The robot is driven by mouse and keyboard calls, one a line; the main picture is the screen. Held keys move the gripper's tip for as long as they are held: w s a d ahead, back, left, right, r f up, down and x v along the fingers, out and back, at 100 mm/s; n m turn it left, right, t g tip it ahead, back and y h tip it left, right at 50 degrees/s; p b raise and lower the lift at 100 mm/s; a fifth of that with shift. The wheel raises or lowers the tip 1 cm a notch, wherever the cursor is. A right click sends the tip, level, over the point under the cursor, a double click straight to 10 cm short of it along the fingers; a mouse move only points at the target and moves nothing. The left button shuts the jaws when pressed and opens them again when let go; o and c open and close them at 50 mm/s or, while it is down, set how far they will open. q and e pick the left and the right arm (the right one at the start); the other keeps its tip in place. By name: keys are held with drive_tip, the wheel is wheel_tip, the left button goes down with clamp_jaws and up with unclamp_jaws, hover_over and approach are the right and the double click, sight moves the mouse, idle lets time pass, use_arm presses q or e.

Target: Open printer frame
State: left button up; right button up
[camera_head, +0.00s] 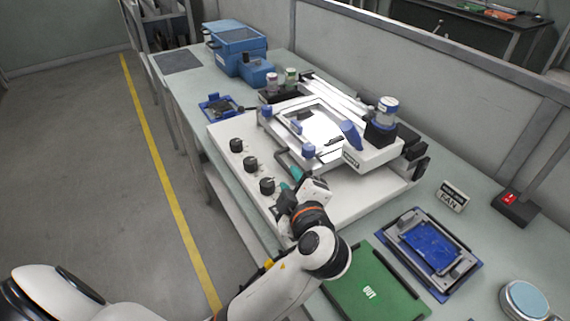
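The printer (240,172) is a white machine on the bench, with several black knobs along its front. Its frame (352,152) is a white surround with a bright panel in the middle and blue knobs; it looks lowered over the base. A dark bar handle (284,157) sticks out at the frame's front edge. My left gripper (291,181), with teal fingertips, is at the near end of this handle. My own wrist partly hides the fingers, so I cannot tell whether they touch or hold the handle. My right gripper is not in view.
Nearer me on the bench are a green mat (367,291) marked OUT and a blue board in a fixture (428,250). Blue bins (238,50) stand at the far end. A low wall runs behind.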

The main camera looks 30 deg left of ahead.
sight(285, 168)
use_arm(q)
drive_tip(key=x, duration=0.6)
drive_tip(key=shift+w+a, duration=0.1)
drive_tip(key=shift+w, duration=0.1)
clamp_jaws()
